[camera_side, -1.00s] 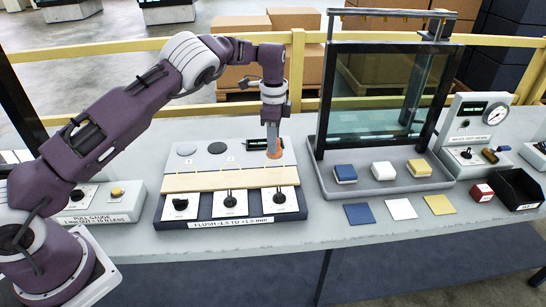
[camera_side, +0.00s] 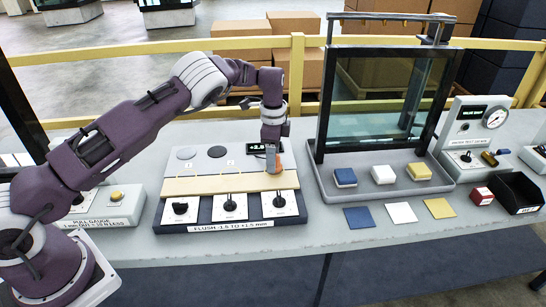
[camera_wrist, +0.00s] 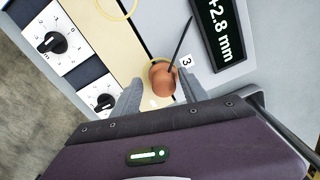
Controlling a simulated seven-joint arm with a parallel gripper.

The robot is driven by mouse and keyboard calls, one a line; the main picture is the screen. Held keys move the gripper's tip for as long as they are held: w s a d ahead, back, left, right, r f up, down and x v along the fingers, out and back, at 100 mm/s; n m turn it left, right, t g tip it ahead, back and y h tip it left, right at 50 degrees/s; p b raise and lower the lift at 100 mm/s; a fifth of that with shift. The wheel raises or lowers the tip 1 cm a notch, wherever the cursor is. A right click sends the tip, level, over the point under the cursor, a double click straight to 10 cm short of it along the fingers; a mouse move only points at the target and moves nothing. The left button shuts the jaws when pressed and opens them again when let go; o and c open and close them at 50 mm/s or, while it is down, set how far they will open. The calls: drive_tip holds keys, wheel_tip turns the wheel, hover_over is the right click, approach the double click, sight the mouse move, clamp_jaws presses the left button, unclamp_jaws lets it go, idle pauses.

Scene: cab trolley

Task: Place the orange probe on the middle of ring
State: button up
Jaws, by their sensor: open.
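The orange probe (camera_wrist: 162,80) stands between my fingers in the wrist view, beside the "3" label, near the dark gap between the beige strip (camera_wrist: 112,40) and the grey panel. A thin black cable runs from it. Part of the probe (camera_side: 279,160) shows beside my fingers in the side view. My gripper (camera_wrist: 160,97) is open around the probe, a finger on each side; in the side view (camera_side: 271,162) it points down at the panel's right end. A thin yellow ring (camera_wrist: 133,9) lies on the strip, cut off by the wrist view's top edge.
A display (camera_wrist: 220,30) beside the probe reads +2.8 mm. Grey discs (camera_side: 217,151) lie left of my gripper, and several knobs (camera_side: 229,202) sit in front of the strip. A glass frame (camera_side: 318,120) with coloured blocks stands close on the right.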

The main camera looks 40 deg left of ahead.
wheel_tip(320, 180, up, 12)
drive_tip(key=shift+r, duration=0.25)
drive_tip(key=s+r+n+t+h, duration=0.25)
drive_tip(key=s+r+n, duration=0.55)
drive_tip(key=s+r, duration=1)
drive_tip(key=s+d+f+n+t+y, duration=0.1)
drive_tip(key=s+d+f+n, duration=0.1)
drive_tip(key=s, duration=0.9)
drive_tip(key=s+d+f+n+t+y, duration=0.1)
drive_tip(key=s+f+n+t, duration=0.1)
drive_tip(key=s, duration=1)
drive_tip(key=shift+d+f, duration=0.15)
drive_tip(key=shift+d, duration=0.2)
drive_tip(key=shift+y, duration=0.25)
